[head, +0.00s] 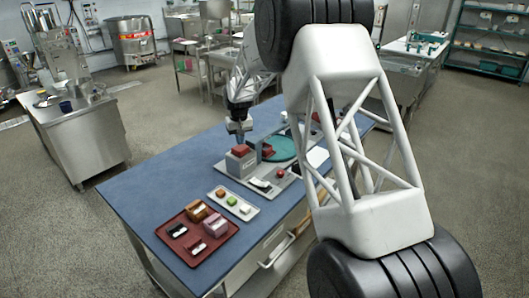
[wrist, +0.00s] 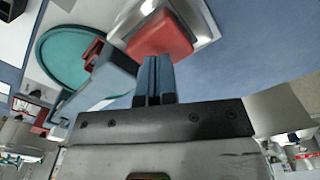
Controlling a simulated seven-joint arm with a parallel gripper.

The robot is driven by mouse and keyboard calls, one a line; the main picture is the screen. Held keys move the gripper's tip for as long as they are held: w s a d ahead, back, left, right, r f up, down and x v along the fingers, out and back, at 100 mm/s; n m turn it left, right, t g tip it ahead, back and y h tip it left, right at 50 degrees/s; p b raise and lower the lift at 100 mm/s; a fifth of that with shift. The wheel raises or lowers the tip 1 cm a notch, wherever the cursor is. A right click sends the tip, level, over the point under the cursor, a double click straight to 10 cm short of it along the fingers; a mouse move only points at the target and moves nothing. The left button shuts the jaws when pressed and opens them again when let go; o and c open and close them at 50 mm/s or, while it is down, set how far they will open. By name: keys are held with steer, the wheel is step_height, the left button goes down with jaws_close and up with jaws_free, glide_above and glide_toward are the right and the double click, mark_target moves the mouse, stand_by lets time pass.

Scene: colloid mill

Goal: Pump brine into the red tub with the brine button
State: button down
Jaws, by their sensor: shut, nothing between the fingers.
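My gripper (head: 239,138) is shut and empty, pointing down just above a grey box with a red top (head: 240,151). In the wrist view its closed fingers (wrist: 154,82) reach the near edge of a red square block (wrist: 160,36) with a pale metal surround. I cannot tell whether they touch it. A small red piece (head: 281,173) sits on the grey tray in front of the box. I cannot tell which red thing is the red tub or which part is the brine button. No brine is visible.
A teal round dish (head: 283,148) lies beside the box; it also shows in the wrist view (wrist: 62,62). A white tray (head: 246,214) holds coloured cubes. A dark red tray (head: 222,240) holds several small containers. The blue tabletop (head: 150,185) is clear at left.

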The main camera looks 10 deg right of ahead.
mark_target(240, 147)
steer(key=shift+f, duration=1.8)
stand_by(0.8)
steer(key=shift+r, duration=3.75)
steer(key=shift+r, duration=0.4)
stand_by(1.2)
